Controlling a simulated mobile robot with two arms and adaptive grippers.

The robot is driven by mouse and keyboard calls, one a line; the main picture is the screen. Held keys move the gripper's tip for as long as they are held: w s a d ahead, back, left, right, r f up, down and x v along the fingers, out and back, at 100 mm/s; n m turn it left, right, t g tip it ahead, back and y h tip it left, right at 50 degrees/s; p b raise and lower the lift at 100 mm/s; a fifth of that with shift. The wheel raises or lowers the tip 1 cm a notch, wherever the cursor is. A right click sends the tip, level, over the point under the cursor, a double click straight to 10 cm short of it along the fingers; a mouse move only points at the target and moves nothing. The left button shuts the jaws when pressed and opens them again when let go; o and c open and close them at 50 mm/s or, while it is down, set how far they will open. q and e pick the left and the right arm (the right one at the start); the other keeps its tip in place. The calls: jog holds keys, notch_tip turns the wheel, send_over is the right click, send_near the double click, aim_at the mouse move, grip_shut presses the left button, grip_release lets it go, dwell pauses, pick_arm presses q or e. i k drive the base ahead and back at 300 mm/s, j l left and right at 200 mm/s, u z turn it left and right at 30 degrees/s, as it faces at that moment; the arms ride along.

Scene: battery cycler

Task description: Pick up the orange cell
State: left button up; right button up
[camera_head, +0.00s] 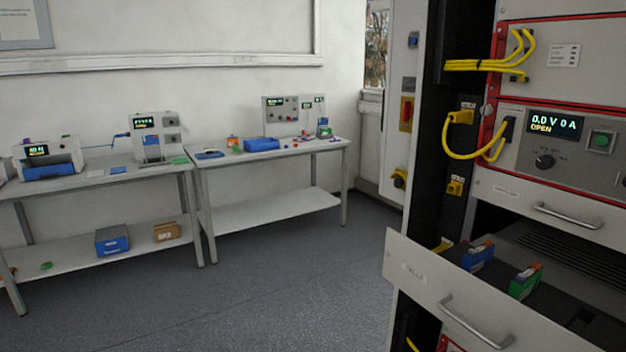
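A small orange object (232,141) stands at the back of the right-hand table, left of a blue box; it is too small to tell for sure whether it is the orange cell. An open drawer (425,280) in the rack at the right holds a blue cell (478,257) and a green cell (525,282), both upright. A small yellow item (443,245) shows at the drawer's left end, partly hidden by the drawer front. Neither of my grippers is in view.
The rack (575,150) has yellow cables and a display reading 0.0 V 0 A, OPEN. Two tables (270,208) with instruments stand along the far wall. The blue box (262,144) is on the right-hand table. The grey floor (290,290) between tables and rack is clear.

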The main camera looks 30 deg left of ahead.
aim_at(230, 143)
jog(key=i+j+u, duration=0.45)
jog(key=j, duration=0.15)
jog(key=i+j+u, duration=0.7)
jog(key=i, duration=0.55)
jog(key=i+j+u, duration=0.1)
jog(key=i+u, duration=0.2)
jog(key=i, duration=0.55)
jog(key=i+l+z, duration=0.25)
jog(key=i, duration=0.55)
jog(key=i+z, duration=0.3)
jog(key=i, duration=0.55)
jog(key=i+j+z, duration=0.25)
jog(key=i, duration=0.55)
